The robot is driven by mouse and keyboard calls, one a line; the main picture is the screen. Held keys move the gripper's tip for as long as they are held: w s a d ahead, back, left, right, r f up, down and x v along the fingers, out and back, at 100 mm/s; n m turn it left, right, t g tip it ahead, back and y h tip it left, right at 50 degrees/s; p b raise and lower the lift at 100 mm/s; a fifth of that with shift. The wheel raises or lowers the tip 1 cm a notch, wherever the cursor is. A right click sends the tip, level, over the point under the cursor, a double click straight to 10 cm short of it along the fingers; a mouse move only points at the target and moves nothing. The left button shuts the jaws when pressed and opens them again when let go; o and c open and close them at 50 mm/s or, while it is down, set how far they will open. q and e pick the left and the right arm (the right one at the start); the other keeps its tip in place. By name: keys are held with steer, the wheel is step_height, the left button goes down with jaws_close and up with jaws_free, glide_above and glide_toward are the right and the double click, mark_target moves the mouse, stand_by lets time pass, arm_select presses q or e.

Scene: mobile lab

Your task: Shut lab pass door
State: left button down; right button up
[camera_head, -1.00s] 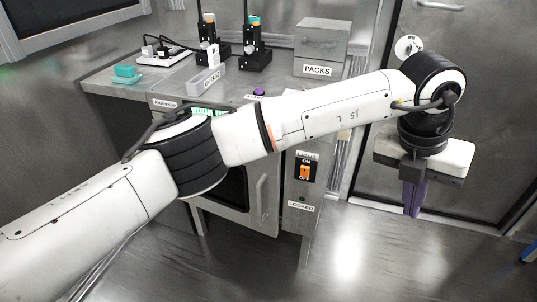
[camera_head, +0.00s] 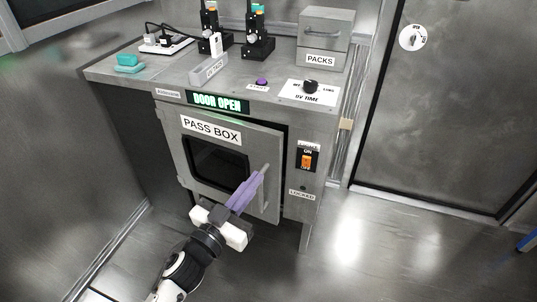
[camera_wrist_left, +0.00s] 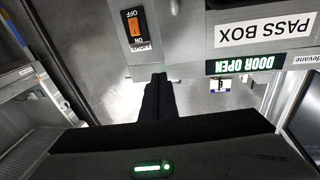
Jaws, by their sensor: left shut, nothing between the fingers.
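The pass box door (camera_head: 232,160) is a grey metal door with a dark window and a PASS BOX label. It stands slightly ajar, with a dark gap at its right edge. Its vertical bar handle (camera_head: 265,196) is at the right side. The display above (camera_head: 217,104) reads DOOR OPEN in green; it also shows upside down in the left wrist view (camera_wrist_left: 244,65). My left gripper (camera_head: 256,179) is shut and empty, its purple fingers in front of the door beside the handle. Whether they touch it I cannot tell. My right gripper is not in view.
An orange rocker switch (camera_head: 308,160) and a LOCKED label (camera_head: 302,192) are on the panel right of the door. A purple button (camera_head: 261,82) and a black dial (camera_head: 311,86) are on the top. The floor (camera_head: 350,250) is clear.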

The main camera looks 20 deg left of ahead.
arm_select(q)
steer(key=s+a+f+n+y, duration=0.1)
steer(key=a+f+y, duration=0.1)
steer(key=a, duration=0.2)
steer(key=b, duration=0.2)
glide_toward(268, 148)
steer(key=shift+g, duration=0.3)
steer(key=w, duration=0.5)
steer(key=shift+w+d+r, duration=0.15)
steer(key=shift+w+d, duration=0.05)
steer(key=shift+d, duration=0.05)
steer(key=shift+w+d, duration=0.1)
steer(key=shift+w, duration=0.35)
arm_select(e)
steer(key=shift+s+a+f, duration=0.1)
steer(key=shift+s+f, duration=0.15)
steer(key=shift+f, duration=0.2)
